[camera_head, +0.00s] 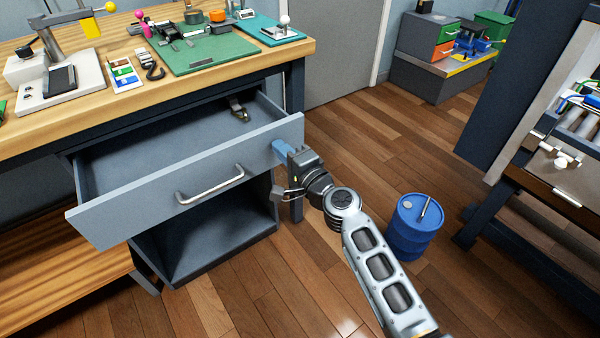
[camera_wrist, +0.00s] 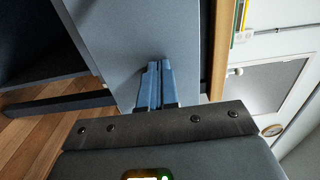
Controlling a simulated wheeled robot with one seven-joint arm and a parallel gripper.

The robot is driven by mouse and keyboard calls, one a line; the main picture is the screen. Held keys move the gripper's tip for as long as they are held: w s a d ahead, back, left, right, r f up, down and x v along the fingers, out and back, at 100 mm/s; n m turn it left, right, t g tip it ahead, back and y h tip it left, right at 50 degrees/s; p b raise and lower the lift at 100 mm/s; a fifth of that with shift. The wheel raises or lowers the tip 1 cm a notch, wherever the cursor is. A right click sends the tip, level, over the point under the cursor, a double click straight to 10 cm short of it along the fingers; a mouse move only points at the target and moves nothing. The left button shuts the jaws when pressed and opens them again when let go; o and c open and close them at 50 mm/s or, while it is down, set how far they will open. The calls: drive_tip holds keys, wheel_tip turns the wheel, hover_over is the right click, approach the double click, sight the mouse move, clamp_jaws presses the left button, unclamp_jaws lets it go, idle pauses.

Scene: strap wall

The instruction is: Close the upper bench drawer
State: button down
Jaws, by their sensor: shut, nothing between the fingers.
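The upper bench drawer (camera_head: 130,204) is grey-blue and pulled well out from under the wooden bench top. Its front panel carries a curved metal handle (camera_head: 210,187). A small metal item (camera_head: 238,109) lies inside the drawer near its far right side. My gripper (camera_head: 279,147) is at the right end of the drawer front, away from the handle. Its blue fingers are shut and empty. In the wrist view the shut fingers (camera_wrist: 154,82) point at the drawer front panel (camera_wrist: 125,40); they are at or very near its surface, and I cannot tell whether they touch.
An open grey compartment (camera_head: 205,245) is below the drawer. The bench top (camera_head: 120,95) holds a green mat (camera_head: 205,50), a phone stand and tools. A blue drum (camera_head: 415,225) stands on the floor right of my arm. Wooden floor in front of the drawer is clear.

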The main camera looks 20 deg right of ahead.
sight(252, 120)
drive_tip(key=b+x, duration=0.4)
drive_tip(key=x, duration=0.4)
drive_tip(key=b+x, duration=0.4)
drive_tip(key=x, duration=0.4)
drive_tip(key=shift+f, duration=0.2)
drive_tip(key=shift+w+b, duration=0.25)
drive_tip(key=shift+b, duration=0.05)
drive_tip(key=shift+w+a+r, duration=0.1)
drive_tip(key=shift+r, duration=0.3)
